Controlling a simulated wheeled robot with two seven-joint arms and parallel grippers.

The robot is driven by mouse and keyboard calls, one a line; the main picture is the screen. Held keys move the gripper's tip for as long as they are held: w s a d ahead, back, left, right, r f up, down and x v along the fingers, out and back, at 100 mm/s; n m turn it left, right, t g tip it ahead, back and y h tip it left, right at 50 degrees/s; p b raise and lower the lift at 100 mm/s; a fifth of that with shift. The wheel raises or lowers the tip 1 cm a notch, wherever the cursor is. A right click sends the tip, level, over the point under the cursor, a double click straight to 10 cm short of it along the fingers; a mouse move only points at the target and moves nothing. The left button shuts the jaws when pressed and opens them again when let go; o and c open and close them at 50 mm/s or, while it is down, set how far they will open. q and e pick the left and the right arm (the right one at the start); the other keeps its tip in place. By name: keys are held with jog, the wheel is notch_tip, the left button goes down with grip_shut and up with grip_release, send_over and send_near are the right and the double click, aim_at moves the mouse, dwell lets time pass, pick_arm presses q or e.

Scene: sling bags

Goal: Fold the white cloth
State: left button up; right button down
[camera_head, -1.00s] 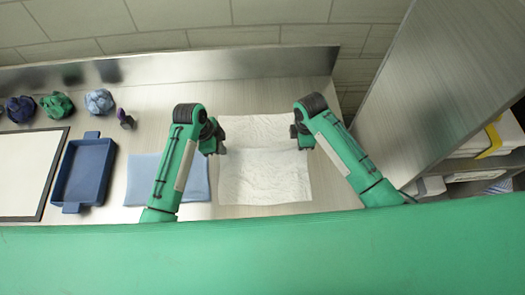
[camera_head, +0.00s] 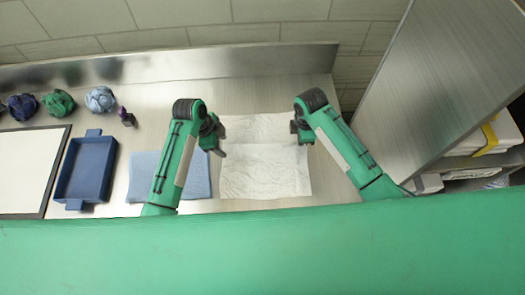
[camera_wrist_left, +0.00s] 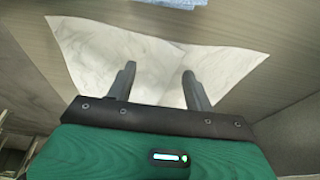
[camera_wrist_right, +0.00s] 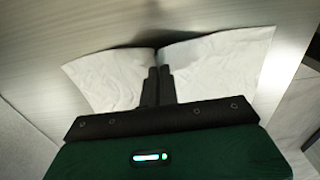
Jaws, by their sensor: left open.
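The white cloth (camera_head: 265,180) lies on the counter in the middle of the head view, with a crease running across it. My left gripper (camera_head: 219,149) is at the cloth's left edge. In the left wrist view, its two fingers (camera_wrist_left: 159,68) are spread apart over the cloth (camera_wrist_left: 95,60), with nothing between them. My right gripper (camera_head: 302,138) is at the cloth's right edge. In the right wrist view, its fingers (camera_wrist_right: 159,70) are together, and the cloth (camera_wrist_right: 215,60) has a dark crease at them. Whether cloth is pinched there is hidden.
A light blue cloth (camera_head: 143,178) lies left of the white cloth, partly behind my left arm. A blue tray (camera_head: 88,168), a white board (camera_head: 30,165) and several crumpled cloths (camera_head: 100,99) are farther left. A metal panel (camera_head: 425,85) and shelf stand on the right.

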pick_arm(q)
jog(key=o, duration=0.7)
jog(key=shift+y, duration=0.9)
jog(key=r+p, duration=0.2)
jog(key=r, duration=0.1)
jog(key=a+r+p, duration=0.1)
jog(key=r+p, duration=0.1)
jog(key=shift+r, duration=0.4)
pick_arm(e)
notch_tip(320, 180, up, 4)
jog(key=shift+r, duration=0.2)
pick_arm(q)
jog(key=shift+r, duration=0.1)
jog(key=r, duration=0.4)
jog(key=a+r, duration=0.1)
jog(key=r, duration=0.2)
jog(key=a+r, duration=0.1)
jog(key=r, duration=0.3)
jog(key=shift+r, duration=0.35)
pick_arm(e)
jog(key=c, duration=1.6)
grip_release()
